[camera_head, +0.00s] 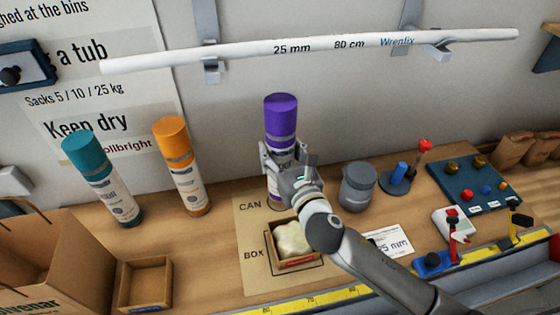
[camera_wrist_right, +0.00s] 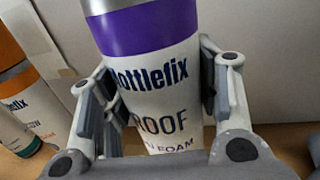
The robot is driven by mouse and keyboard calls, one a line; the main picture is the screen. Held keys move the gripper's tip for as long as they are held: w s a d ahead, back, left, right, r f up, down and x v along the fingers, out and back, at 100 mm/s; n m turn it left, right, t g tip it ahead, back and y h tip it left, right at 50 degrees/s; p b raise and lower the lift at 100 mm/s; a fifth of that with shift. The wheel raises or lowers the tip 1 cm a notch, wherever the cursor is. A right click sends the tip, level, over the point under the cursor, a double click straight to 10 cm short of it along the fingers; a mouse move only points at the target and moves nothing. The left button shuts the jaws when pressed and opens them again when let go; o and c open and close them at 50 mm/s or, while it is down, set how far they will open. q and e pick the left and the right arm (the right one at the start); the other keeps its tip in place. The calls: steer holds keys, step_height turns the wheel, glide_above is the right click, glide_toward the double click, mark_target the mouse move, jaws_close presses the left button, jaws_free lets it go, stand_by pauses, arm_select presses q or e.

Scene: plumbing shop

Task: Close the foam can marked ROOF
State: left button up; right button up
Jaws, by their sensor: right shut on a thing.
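The ROOF foam can (camera_head: 281,143) stands upright at the CAN spot of the printed mat (camera_head: 245,222). Its top is purple with a grey band below, and it looks like a cap in place. My right gripper (camera_head: 285,172) is shut around the can's white body, one finger on each side. In the right wrist view the can (camera_wrist_right: 160,95) shows the word ROOF between the fingers of my right gripper (camera_wrist_right: 162,100). The very top of the can is out of that view. My left gripper is not in view.
A teal can (camera_head: 103,178) and an orange can (camera_head: 183,165) stand to the left. A small box (camera_head: 297,262) with a whitish lump sits at BOX. A grey jar (camera_head: 357,186) stands just right of the gripper. A white pipe (camera_head: 310,50) hangs above, on the wall.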

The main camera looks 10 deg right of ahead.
steer(key=shift+w+f, duration=0.15)
steer(key=shift+w, duration=0.15)
steer(key=shift+w+f, duration=0.15)
steer(key=shift+f, duration=1.7)
steer(key=shift+f+b, duration=0.2)
steer(key=shift+b, duration=0.1)
steer(key=o, duration=1.5)
